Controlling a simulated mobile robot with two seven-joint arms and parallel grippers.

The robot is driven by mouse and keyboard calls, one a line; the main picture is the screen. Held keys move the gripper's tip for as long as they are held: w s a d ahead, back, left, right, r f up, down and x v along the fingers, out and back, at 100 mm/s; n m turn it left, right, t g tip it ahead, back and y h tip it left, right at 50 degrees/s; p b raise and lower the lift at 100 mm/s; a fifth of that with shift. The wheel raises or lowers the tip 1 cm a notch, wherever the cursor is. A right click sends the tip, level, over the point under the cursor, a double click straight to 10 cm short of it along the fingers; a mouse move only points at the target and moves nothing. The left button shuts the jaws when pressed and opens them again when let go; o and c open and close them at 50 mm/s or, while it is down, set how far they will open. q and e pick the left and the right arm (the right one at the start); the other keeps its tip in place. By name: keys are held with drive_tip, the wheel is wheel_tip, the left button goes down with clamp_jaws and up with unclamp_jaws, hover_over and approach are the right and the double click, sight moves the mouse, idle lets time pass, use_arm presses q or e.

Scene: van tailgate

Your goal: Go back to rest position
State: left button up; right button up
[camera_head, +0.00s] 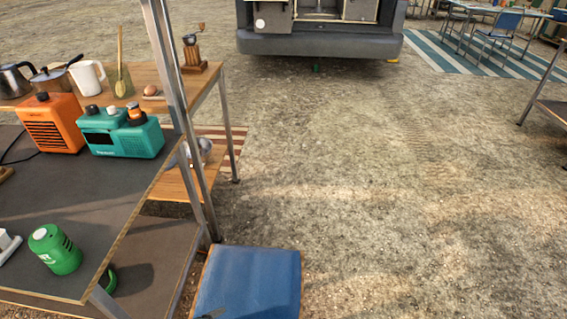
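Neither of my grippers can be made out in the head view. A small dark shape shows at the bottom edge in front of the blue seat (250,285); I cannot tell what it is. A dark-topped table (90,205) stands at the left. On it are an orange box-shaped device (52,125), a teal device (125,140) with knobs and small items on top, and a green canister (56,249) tilted in view near the front edge. A white object (8,246) is cut off by the left edge.
A wooden table (205,88) behind holds a kettle, a pot, a white pitcher (88,77) and a coffee grinder (193,52). A metal post (178,100) rises beside the dark table. The van's rear bumper (320,46) is at the back. Open ground fills the middle and right.

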use_arm(q)
drive_tip(key=s+a+f+n+g+y+p, duration=0.1)
drive_tip(key=s+a+f+n, duration=0.1)
drive_tip(key=s+n, duration=0.3)
drive_tip(key=s+a+f+n+g+y, duration=0.1)
drive_tip(key=s+n, duration=0.4)
drive_tip(key=s, duration=0.7)
drive_tip(key=s+a+f+n+g+p, duration=0.1)
drive_tip(key=s+a+f+n+g, duration=0.1)
drive_tip(key=s+n, duration=0.4)
drive_tip(key=shift+s+a+f+y+p, duration=0.45)
drive_tip(key=shift+s+f, duration=0.3)
drive_tip(key=shift+s, duration=0.5)
use_arm(e)
drive_tip(key=s+d+f, duration=0.1)
drive_tip(key=s+d, duration=0.2)
drive_tip(key=s, duration=0.3)
drive_tip(key=shift+d, duration=0.2)
